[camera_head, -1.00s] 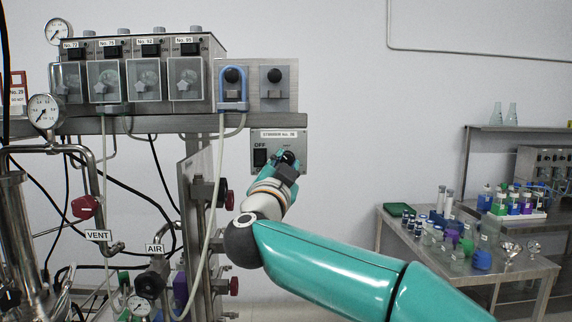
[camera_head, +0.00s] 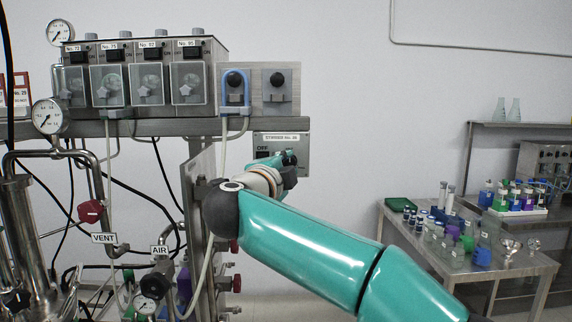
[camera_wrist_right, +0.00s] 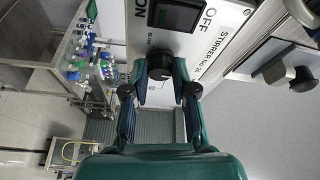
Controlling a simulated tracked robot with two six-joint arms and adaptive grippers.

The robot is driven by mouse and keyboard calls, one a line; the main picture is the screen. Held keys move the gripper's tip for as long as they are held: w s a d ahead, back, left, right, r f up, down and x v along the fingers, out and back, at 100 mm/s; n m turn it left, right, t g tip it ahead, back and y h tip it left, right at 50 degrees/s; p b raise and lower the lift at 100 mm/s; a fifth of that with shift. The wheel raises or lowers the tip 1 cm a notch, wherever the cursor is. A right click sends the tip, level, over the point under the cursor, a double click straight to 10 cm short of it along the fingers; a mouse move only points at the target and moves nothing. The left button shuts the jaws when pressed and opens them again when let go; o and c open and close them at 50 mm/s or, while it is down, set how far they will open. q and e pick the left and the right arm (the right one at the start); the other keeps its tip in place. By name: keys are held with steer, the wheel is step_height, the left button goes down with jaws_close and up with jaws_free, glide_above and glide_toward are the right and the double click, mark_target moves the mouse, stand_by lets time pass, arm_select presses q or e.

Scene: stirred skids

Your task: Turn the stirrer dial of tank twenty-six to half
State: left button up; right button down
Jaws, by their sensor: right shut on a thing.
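The grey stirrer panel (camera_head: 300,148) labelled "STIRRER No. 26" hangs under the shelf in the head view. It also shows upside down at the top of the right wrist view (camera_wrist_right: 197,45). My right gripper (camera_head: 289,158) is at the front of this panel and covers its dial in the head view. In the right wrist view the dark round dial (camera_wrist_right: 160,66) sits between the two fingertips, and the gripper (camera_wrist_right: 160,88) is shut on it. The dial's pointer setting cannot be made out. The OFF switch (camera_wrist_right: 178,15) is beside it. My left gripper is not in view.
A row of covered switch boxes (camera_head: 146,84) and two black knobs, one in a blue frame (camera_head: 236,90), are above. Pipes, gauges and a white hose crowd the left. A table (camera_head: 520,268) with bottles is at the right. Bare wall lies between.

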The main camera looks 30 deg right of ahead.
steer(key=shift+f, duration=0.25)
steer(key=c, duration=1.2)
jaws_free()
steer(key=shift+o, duration=1.4)
steer(key=shift+r, duration=0.15)
steer(key=v, duration=1.2)
